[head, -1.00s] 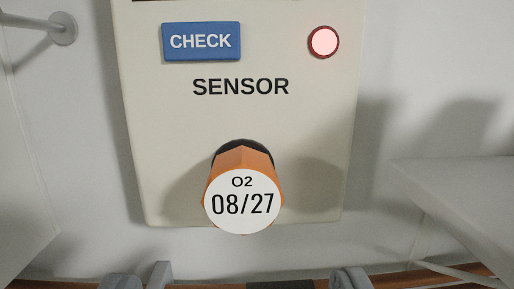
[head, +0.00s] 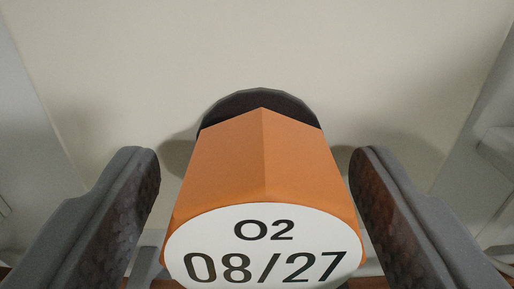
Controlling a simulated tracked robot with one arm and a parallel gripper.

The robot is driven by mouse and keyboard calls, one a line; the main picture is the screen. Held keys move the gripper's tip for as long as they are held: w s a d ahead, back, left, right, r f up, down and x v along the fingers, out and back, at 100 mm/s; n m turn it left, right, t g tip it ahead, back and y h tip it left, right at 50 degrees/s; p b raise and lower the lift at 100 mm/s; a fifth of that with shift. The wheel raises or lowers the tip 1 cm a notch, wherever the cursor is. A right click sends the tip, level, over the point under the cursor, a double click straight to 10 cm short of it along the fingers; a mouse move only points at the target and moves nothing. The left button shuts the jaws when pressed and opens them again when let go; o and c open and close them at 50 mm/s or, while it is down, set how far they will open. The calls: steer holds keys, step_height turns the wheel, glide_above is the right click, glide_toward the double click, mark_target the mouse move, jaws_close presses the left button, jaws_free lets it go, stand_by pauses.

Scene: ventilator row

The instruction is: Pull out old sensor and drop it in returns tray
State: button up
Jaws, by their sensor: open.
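The old sensor (head: 262,165) is an orange faceted plug with a white round face reading "O2 08/27". It sits in a dark round socket (head: 262,100) on the cream panel (head: 250,45), and its lower edge runs out of the frame. My gripper (head: 258,165) is open, with one grey finger on each side of the sensor. A gap shows between the sensor and each finger near the fingertips. The returns tray is not in view.
The cream panel fills most of the view behind the sensor. Pale surfaces stand at the left and right edges, beyond my fingers.

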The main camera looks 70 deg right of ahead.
steer(key=shift+s+b, duration=0.1)
steer(key=shift+b, duration=0.35)
stand_by(0.5)
steer(key=c, duration=1.3)
